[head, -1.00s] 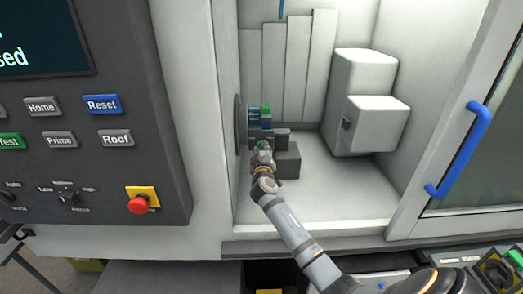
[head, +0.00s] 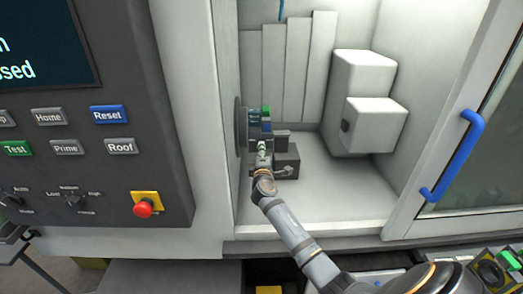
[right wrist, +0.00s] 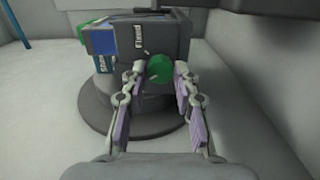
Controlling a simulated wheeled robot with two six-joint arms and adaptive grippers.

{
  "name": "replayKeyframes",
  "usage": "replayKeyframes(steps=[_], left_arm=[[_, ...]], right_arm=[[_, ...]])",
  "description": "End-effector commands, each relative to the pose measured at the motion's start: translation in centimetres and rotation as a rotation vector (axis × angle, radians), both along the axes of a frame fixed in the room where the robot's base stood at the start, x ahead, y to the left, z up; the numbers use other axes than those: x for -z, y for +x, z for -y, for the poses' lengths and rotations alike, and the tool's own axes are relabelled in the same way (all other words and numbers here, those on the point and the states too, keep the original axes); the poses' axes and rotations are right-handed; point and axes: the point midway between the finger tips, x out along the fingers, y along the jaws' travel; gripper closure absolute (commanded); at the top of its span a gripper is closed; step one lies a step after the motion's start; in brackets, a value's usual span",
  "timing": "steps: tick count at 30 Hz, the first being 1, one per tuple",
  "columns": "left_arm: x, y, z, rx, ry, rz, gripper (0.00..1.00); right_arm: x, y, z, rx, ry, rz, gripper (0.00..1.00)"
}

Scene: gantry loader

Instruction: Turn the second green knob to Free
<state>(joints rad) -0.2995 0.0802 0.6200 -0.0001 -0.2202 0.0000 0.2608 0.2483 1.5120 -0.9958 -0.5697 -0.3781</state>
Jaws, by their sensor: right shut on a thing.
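A round green knob (right wrist: 160,69) sits on the face of a dark block (right wrist: 120,42) in the right wrist view. A pale mark runs across the knob. Part of a white label, which looks like "Clamd", stands above it. My right gripper (right wrist: 160,78) has its two fingers on either side of the knob, closed on it. In the head view my right gripper (head: 262,158) reaches into the chamber at the dark fixture on the left wall. My left gripper is not in view.
A dark round plate (head: 240,126) carries the fixture. A dark block (head: 287,160) stands just right of my gripper. White boxes (head: 375,118) stand farther right, with clear chamber floor between. The door's blue handle (head: 455,155) is at the right.

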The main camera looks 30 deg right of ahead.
Motion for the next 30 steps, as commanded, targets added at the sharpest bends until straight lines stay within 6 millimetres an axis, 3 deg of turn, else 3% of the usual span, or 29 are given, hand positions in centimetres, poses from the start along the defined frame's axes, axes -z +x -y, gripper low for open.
replayKeyframes(steps=[12,29,30], left_arm=[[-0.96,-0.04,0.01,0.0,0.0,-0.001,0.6],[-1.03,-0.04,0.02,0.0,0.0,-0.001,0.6],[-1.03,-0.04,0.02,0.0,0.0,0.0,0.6]], right_arm=[[-0.2,0.03,-0.01,0.0,-0.164,-0.097,1.0],[-0.17,0.02,0.02,0.0,-0.19,-0.113,1.0],[-0.17,0.02,0.02,0.0,-0.19,-0.113,0.69]])
